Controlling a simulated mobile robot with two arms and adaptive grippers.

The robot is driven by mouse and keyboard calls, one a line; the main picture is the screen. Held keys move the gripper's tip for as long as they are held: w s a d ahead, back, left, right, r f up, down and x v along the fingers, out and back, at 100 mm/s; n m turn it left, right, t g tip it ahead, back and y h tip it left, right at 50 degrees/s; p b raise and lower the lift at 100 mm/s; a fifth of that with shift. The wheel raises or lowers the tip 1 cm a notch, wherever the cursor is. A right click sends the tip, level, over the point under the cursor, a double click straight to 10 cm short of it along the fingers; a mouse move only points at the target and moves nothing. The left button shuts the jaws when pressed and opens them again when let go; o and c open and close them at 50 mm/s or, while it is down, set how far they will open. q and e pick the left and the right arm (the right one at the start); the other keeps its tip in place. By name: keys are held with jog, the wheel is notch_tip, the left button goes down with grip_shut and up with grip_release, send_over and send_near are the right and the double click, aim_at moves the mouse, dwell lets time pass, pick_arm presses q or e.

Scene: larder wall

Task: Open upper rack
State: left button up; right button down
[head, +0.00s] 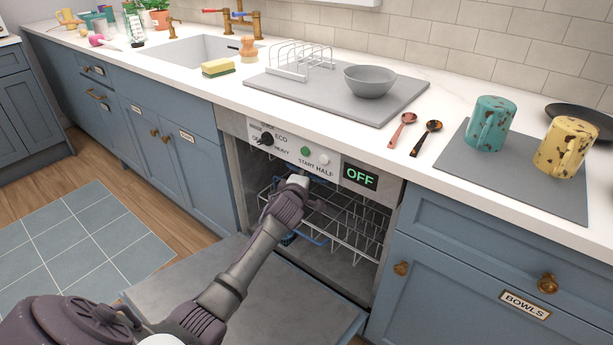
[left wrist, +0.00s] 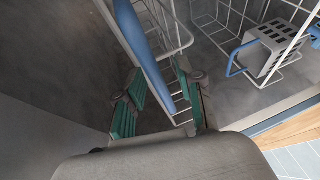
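The dishwasher (head: 308,160) stands open under the counter, with its door (head: 285,290) folded down. A white wire rack (head: 352,226), seemingly the upper one, sits inside the cavity. My left arm reaches over the door, and my left gripper's tips are hidden behind the arm in the head view. In the left wrist view my left gripper (left wrist: 163,95) has its green-padded fingers spread apart. A blue bar (left wrist: 146,45) along the white wires runs between them. I cannot tell whether either finger touches it. My right gripper is in neither view.
A grey basket with a blue handle (left wrist: 276,50) sits among wires in the left wrist view. The floor left of the door is clear.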

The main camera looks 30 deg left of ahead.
pick_arm(q)
grip_shut()
dwell(0.5)
